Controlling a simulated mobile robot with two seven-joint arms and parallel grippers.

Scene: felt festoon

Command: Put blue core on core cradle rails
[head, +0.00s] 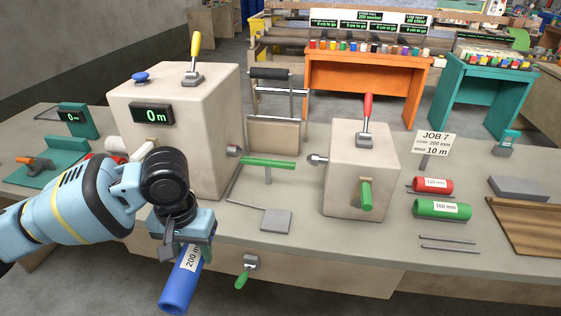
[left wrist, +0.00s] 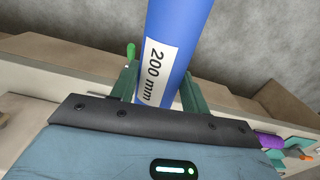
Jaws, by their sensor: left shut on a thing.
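The blue core (head: 180,287) is a blue tube with a white "200 mm" label. My left gripper (head: 186,246) is shut on it and holds it, tilted, in front of the bench's front edge. In the left wrist view the blue core (left wrist: 183,30) stands between the green fingers of the left gripper (left wrist: 160,95). A pair of thin dark rails (head: 449,238), which look like the core cradle rails, lies bare on the bench at the right. Behind them a green 160 mm core (head: 440,209) and a red 120 mm core (head: 432,185) lie on similar rails. My right gripper is out of view.
A large beige housing (head: 195,130) with a "0 m" display and a smaller beige box (head: 355,170) stand on the bench (head: 330,232). A green-handled crank (head: 242,278) sticks out at the front edge. A brown ridged board (head: 530,225) lies right of the rails.

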